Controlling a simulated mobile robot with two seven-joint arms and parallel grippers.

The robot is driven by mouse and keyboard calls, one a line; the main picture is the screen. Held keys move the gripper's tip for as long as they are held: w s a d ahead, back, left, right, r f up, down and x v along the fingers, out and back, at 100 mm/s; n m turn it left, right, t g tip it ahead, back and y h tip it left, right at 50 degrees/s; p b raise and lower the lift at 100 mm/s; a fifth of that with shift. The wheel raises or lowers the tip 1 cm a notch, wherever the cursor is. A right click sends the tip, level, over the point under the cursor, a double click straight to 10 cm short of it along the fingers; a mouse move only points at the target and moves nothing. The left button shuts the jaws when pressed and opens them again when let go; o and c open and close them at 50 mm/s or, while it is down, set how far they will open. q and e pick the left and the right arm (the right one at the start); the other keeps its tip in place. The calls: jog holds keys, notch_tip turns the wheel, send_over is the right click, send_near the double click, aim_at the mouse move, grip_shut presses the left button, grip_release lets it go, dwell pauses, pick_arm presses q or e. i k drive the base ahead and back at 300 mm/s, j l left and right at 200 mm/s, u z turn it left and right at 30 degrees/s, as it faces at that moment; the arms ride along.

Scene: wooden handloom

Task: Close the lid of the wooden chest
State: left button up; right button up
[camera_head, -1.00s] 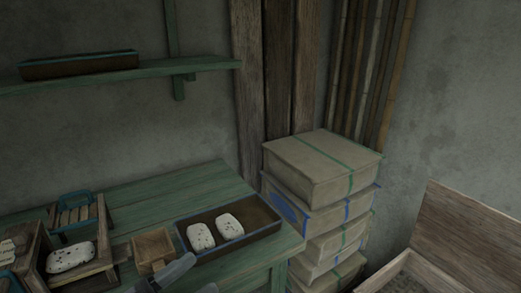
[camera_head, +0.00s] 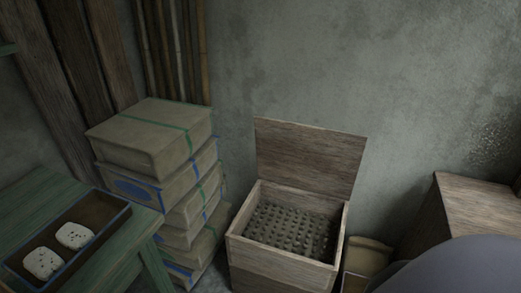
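The wooden chest (camera_head: 282,261) stands on the floor against the wall, right of the middle of the head view. Its lid (camera_head: 309,156) is open and stands upright at the back edge, leaning near the wall. Inside the chest, a dark surface with rows of small round bumps (camera_head: 290,229) shows. Neither gripper is in view, so their state is hidden.
A tall stack of tied boxes (camera_head: 160,168) stands left of the chest. A green table (camera_head: 98,262) with a dark tray (camera_head: 104,222) holding two speckled white pieces is at the lower left. A wooden cabinet (camera_head: 468,205) and a small tan container (camera_head: 371,254) stand to the right.

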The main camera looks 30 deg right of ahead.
aim_at(323, 161)
jog(key=z, duration=1.3)
jog(key=i+l+u, duration=0.15)
jog(key=u, duration=0.25)
jog(key=i+l+u, duration=0.2)
jog(key=u, duration=0.2)
jog(key=i+l+u, duration=0.1)
jog(key=l+u, duration=0.3)
jog(key=j, duration=0.1)
